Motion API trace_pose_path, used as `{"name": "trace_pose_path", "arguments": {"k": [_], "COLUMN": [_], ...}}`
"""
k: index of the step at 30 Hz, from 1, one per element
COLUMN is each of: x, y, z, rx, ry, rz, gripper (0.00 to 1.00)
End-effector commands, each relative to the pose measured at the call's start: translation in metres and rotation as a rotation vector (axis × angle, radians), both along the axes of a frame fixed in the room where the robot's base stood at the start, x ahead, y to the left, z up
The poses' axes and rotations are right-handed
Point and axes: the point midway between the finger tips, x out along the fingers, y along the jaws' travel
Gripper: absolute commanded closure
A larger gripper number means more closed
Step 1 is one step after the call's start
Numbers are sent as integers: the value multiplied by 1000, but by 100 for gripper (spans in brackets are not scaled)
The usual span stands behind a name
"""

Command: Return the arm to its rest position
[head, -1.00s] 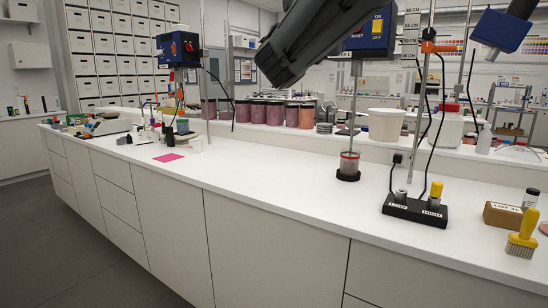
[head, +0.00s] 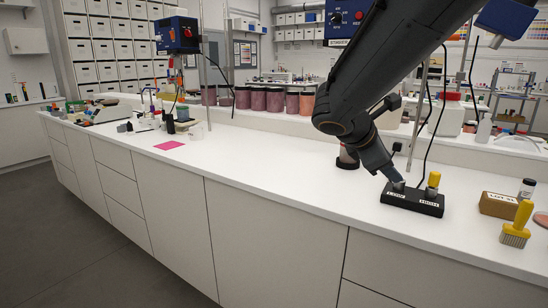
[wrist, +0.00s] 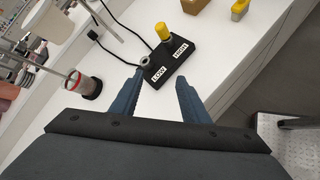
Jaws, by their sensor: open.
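My gripper (wrist: 160,95) is open and empty in the wrist view, its two dark blue fingers apart on the near side of a black block (wrist: 168,62) labelled LOW and HIGH. In the head view my arm reaches down from the upper right, and the fingers are at the LOW end of the black block (head: 412,200). A yellow-capped piece (head: 433,184) stands at the HIGH end. A grey socket or knob (wrist: 144,62) at the LOW end lies near the left fingertip; I cannot tell whether they touch.
A jar with reddish contents (wrist: 82,85) stands on a black base left of the fingers, partly hidden behind my arm in the head view. Black cables run behind. The counter's middle (head: 260,160) is clear.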

Motion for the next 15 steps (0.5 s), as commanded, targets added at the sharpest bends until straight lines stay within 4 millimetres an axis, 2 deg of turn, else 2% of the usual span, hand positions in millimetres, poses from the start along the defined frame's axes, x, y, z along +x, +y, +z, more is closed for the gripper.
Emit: {"name": "trace_pose_path", "arguments": {"k": [1, 3, 6, 9, 12, 15], "x": [-24, -57, -103, -145, -180, -204], "y": [-2, 1, 12, 28, 46, 62], "z": [-25, -60, -101, -133, -155, -169], "rx": [103, 253, 453, 633, 783, 891], "ry": [13, 17, 11, -11, -47, -86], "rz": [-84, -218, -432, -668, -905, -1112], "gripper": [58, 58, 58, 58, 58, 58]}}
